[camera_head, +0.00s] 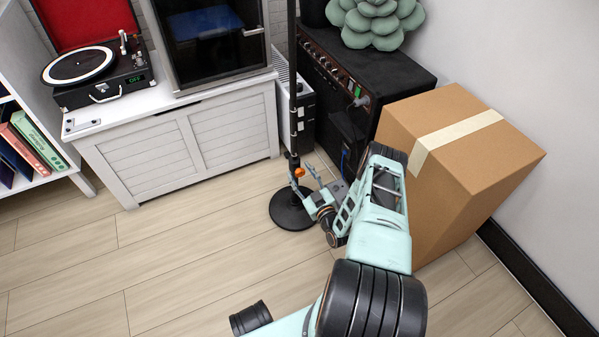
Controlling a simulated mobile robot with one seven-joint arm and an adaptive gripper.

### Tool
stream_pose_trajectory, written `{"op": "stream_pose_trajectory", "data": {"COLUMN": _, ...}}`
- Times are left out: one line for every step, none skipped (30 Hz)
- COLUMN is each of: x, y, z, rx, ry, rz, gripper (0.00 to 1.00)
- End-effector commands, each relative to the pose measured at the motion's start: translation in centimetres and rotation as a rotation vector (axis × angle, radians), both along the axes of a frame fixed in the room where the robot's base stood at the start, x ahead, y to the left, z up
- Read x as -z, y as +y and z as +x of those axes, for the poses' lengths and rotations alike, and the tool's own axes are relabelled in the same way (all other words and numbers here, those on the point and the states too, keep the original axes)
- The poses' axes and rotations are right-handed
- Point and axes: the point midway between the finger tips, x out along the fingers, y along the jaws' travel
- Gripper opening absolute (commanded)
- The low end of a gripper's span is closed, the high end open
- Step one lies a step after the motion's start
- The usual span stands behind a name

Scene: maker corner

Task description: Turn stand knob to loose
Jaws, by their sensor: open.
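The black stand (292,205) rises upright from a round base on the wooden floor. An orange knob (299,172) sits low on its pole. My gripper (303,179) is open, with its fingers beside the knob at the pole. From this view I cannot tell whether the fingers touch the knob. The knob's loose or tight setting is too small to read.
A cardboard box (480,160) stands close to the right of my arm. A black amplifier (400,70) is behind it. A white cabinet (160,150) with a record player (95,65) stands to the left. The floor (170,250) in front is clear.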

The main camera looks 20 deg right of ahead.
Motion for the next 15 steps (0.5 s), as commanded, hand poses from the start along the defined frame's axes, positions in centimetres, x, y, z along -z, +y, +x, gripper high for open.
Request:
{"op": "stream_pose_trajectory", "data": {"x": 0.0, "y": 0.01, "z": 0.0, "rx": 0.0, "ry": 0.0, "rz": 0.0, "gripper": 0.45}}
{"op": "stream_pose_trajectory", "data": {"x": 0.0, "y": 0.01, "z": 0.0, "rx": 0.0, "ry": 0.0, "rz": 0.0, "gripper": 0.44}}
{"op": "stream_pose_trajectory", "data": {"x": 0.0, "y": 0.01, "z": 0.01, "rx": 0.0, "ry": 0.0, "rz": 0.0, "gripper": 0.39}}
{"op": "stream_pose_trajectory", "data": {"x": 0.0, "y": 0.01, "z": 0.01, "rx": 0.0, "ry": 0.0, "rz": 0.0, "gripper": 0.36}}
{"op": "stream_pose_trajectory", "data": {"x": 0.01, "y": 0.02, "z": 0.01, "rx": 0.0, "ry": 0.0, "rz": 0.0, "gripper": 0.33}}
{"op": "stream_pose_trajectory", "data": {"x": 0.0, "y": 0.01, "z": 0.01, "rx": 0.0, "ry": 0.0, "rz": 0.0, "gripper": 0.28}}
{"op": "stream_pose_trajectory", "data": {"x": 0.01, "y": 0.02, "z": 0.01, "rx": 0.0, "ry": 0.0, "rz": 0.0, "gripper": 0.25}}
{"op": "stream_pose_trajectory", "data": {"x": 0.0, "y": 0.01, "z": 0.01, "rx": 0.0, "ry": 0.0, "rz": 0.0, "gripper": 0.21}}
{"op": "stream_pose_trajectory", "data": {"x": 0.01, "y": 0.02, "z": 0.01, "rx": 0.0, "ry": 0.0, "rz": 0.0, "gripper": 0.17}}
{"op": "stream_pose_trajectory", "data": {"x": 0.01, "y": 0.02, "z": 0.02, "rx": 0.0, "ry": 0.0, "rz": 0.0, "gripper": 0.14}}
{"op": "stream_pose_trajectory", "data": {"x": 0.0, "y": 0.01, "z": 0.02, "rx": 0.0, "ry": 0.0, "rz": 0.0, "gripper": 0.1}}
{"op": "stream_pose_trajectory", "data": {"x": 0.0, "y": 0.01, "z": 0.02, "rx": 0.0, "ry": 0.0, "rz": 0.0, "gripper": 0.06}}
{"op": "stream_pose_trajectory", "data": {"x": 0.01, "y": 0.02, "z": 0.02, "rx": 0.0, "ry": 0.0, "rz": 0.0, "gripper": 0.03}}
{"op": "stream_pose_trajectory", "data": {"x": 0.0, "y": 0.01, "z": 0.02, "rx": 0.0, "ry": 0.0, "rz": 0.0, "gripper": 0.02}}
{"op": "stream_pose_trajectory", "data": {"x": 0.01, "y": 0.03, "z": 0.03, "rx": -0.001, "ry": 0.0, "rz": -0.004, "gripper": 0.02}}
